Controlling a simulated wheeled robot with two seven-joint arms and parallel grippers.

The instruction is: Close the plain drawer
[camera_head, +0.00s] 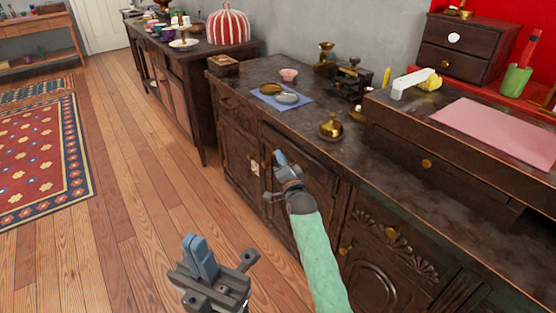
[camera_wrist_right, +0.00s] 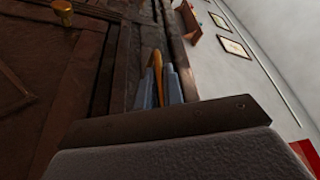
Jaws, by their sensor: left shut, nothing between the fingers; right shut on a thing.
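The plain drawer (camera_head: 309,157) is in the dark wooden sideboard, under the countertop, left of a carved drawer front. How far it stands open is unclear. My right gripper (camera_head: 279,157) is at its front. In the right wrist view, the fingers (camera_wrist_right: 158,82) are shut on a slim golden thing (camera_wrist_right: 157,66), which looks like the drawer's knob; its far end is hard to make out. In the head view the fingers hide it. My left gripper (camera_head: 194,243) is shut and empty, low over the floor, apart from the sideboard.
The carved drawer (camera_head: 392,234) has its own brass knob. The wooden floor (camera_head: 140,190) left of the sideboard is clear.

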